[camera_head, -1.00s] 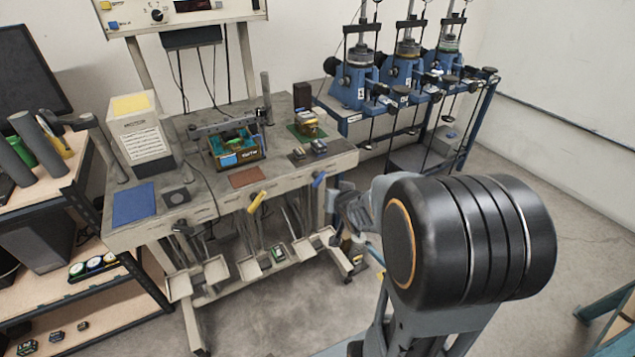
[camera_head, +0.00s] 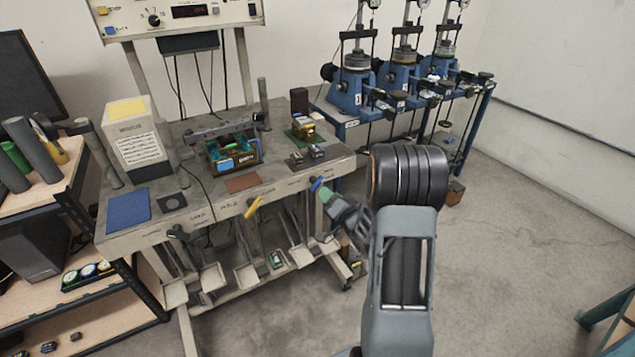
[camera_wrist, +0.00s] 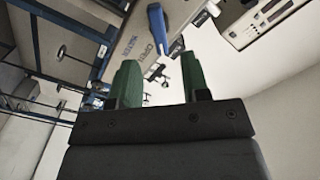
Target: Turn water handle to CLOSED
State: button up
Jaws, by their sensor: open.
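The blue water handle (camera_head: 316,184) is on the front edge of the workbench, near its right end. In the wrist view the blue handle (camera_wrist: 158,25) is beside printed lettering that includes WATER and OPEN. My gripper (camera_head: 327,196) is close to the handle in the head view. In the wrist view my gripper (camera_wrist: 159,62) has its two green fingers apart and nothing between them. The handle appears just beyond the fingertips, its lower end toward the right finger. I cannot tell whether they touch.
A yellow handle (camera_head: 253,207) and a black handle (camera_head: 178,232) are farther left on the same bench front (camera_head: 215,218). Blue machines (camera_head: 352,90) stand behind to the right. The floor (camera_head: 530,225) on the right is open.

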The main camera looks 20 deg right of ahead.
aim_at(319, 185)
jog(key=w, duration=0.5)
jog(key=w+a, duration=0.1)
jog(key=w, duration=0.1)
jog(key=shift+w+p, duration=0.35)
jog(key=shift+p, duration=0.05)
jog(key=c, duration=0.7)
